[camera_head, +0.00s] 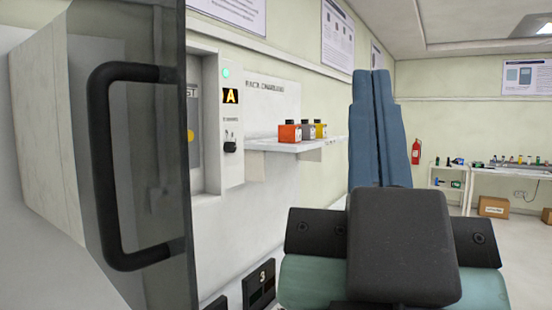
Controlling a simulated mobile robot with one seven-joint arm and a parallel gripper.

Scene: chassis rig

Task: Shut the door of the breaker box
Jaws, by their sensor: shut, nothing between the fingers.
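A tinted see-through door (155,200) with a black bar handle (101,165) stands upright, very close at the left. Its dark right edge runs from the top of the view to the bottom. It appears to stand open, edge towards me, but its hinge is not clear. A pale box-like body (40,130) shows at the far left and partly through the door; I cannot tell whether it is the breaker box. My gripper (371,75) points up and away, right of the door and apart from it. Its two blue fingers are together and empty.
A wall panel (208,120) with a green light and a letter A sits behind the door's edge. A white shelf (290,146) holds orange, grey and yellow packs. A bench (510,172) and red extinguisher (416,152) stand far right. Open space lies between door and gripper.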

